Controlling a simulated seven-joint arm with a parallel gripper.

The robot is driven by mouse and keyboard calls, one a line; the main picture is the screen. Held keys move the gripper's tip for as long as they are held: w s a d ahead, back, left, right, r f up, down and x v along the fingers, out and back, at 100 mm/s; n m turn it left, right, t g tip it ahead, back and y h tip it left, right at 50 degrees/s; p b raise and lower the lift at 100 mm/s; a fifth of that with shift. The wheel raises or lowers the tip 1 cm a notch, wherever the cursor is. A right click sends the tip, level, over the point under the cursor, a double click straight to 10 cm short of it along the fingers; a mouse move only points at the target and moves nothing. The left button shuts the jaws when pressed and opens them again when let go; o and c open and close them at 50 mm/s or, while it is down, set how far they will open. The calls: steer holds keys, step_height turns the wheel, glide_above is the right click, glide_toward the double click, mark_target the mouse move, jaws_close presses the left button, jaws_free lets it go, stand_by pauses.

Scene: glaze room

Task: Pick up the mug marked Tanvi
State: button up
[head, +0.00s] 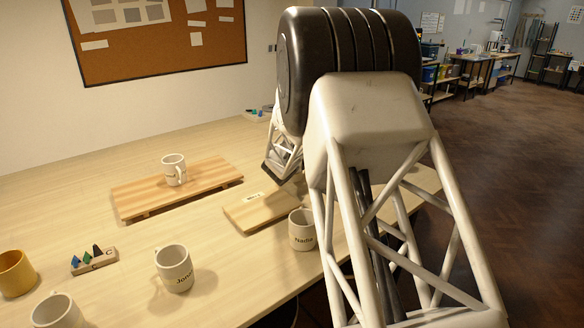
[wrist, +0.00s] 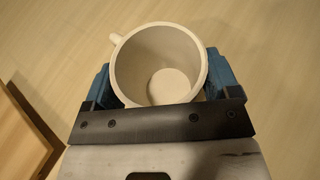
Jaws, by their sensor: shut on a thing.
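My gripper (wrist: 158,92) is shut on a white mug (wrist: 123,75), with a blue finger on each side of it in the wrist view. I look down into the empty mug, and its handle points to the upper left. No name on it shows in this view. In the head view my arm hides the held mug and the fingertips. A white mug with a small, unreadable label (head: 174,169) stands on the long wooden riser (head: 130,202). I cannot tell whether the held mug touches the table.
White mugs marked Jonas or similar (head: 174,268) and Nadia or similar (head: 302,230) stand in front. Another white mug (head: 58,312) and a yellow mug (head: 15,273) are lower left, near a block with coloured cones (head: 95,262). A low wooden board (head: 262,212) bears a label.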

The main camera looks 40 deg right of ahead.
steer(key=shift+r, duration=0.15)
steer(key=s+a+r, duration=0.2)
steer(key=s+a, duration=0.2)
steer(key=s, duration=0.3)
steer(key=s+a+r, duration=0.2)
steer(key=s+a, duration=0.2)
steer(key=s, duration=0.2)
steer(key=shift+s+a+r, duration=0.15)
steer(key=shift+s+r, duration=0.2)
steer(key=shift+r, duration=0.05)
stand_by(0.8)
